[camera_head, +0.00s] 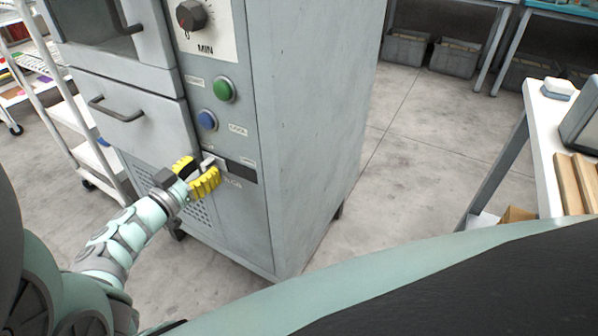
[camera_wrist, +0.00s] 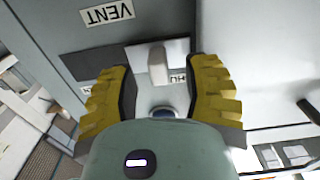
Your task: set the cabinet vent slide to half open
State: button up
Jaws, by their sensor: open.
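The vent slide is a pale plate with a stubby grey tab (camera_wrist: 157,66), on the front of the grey cabinet (camera_head: 315,110). In the head view the slide (camera_head: 208,161) is at the left end of its dark slot (camera_head: 241,172), which shows bare to the right. The wrist view is turned over, so the bare slot lies left there. My gripper (camera_head: 195,175) is open at the slide, one yellow finger on each side of the tab. In the wrist view gaps show between the tab and both fingers. A label by the plate is partly hidden, with "HU" readable.
A VENT label (camera_wrist: 107,12) is beside the slot. Above it are a blue button (camera_head: 207,120), a green button (camera_head: 224,89) and a dial (camera_head: 191,15). A drawer handle (camera_head: 115,110) projects at the left. A white cart stands left and a table right, with open floor between cabinet and table.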

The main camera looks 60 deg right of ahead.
jog(key=shift+d, duration=0.35)
jog(key=shift+o, duration=0.2)
jog(key=shift+a, duration=0.1)
grip_shut()
